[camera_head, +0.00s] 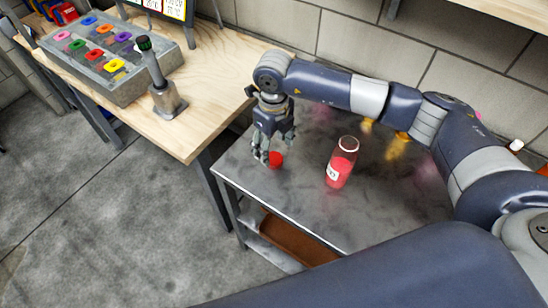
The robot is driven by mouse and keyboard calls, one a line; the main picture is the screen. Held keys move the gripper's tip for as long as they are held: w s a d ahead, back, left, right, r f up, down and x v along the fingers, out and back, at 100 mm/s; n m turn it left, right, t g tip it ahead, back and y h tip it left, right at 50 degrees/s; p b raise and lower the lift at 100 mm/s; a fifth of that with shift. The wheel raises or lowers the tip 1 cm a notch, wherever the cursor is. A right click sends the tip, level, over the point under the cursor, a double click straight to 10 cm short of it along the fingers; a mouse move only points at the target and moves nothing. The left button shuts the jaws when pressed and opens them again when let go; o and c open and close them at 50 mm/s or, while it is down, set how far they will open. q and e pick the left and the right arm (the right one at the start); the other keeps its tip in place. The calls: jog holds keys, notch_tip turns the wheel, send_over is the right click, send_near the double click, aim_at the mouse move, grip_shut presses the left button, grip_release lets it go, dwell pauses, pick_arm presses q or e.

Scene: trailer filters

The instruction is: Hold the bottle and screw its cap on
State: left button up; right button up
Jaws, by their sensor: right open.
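A clear bottle (341,165) with red contents and a white label stands on the dark metal table (385,210), leaning slightly in the picture. Its mouth looks uncapped. A red cap (276,160) rests on the tabletop to the left of the bottle, near the table's left edge. My right gripper (270,150) points down over the cap with its fingers apart. One finger partly overlaps the cap's left side in the picture; I cannot tell whether they touch. My left gripper is not in view.
A wooden workbench (215,75) adjoins at the upper left. It carries a grey panel with coloured pieces (105,55) and a lever on a metal base (160,85). A block wall (350,40) stands behind. The tabletop in front of the bottle is clear.

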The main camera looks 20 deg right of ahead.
aim_at(274, 158)
notch_tip(274, 158, down, 5)
jog(key=shift+w+d+r+p, duration=0.1)
jog(key=shift+w+p, duration=0.05)
jog(key=shift+p, duration=0.6)
jog(key=c, duration=0.8)
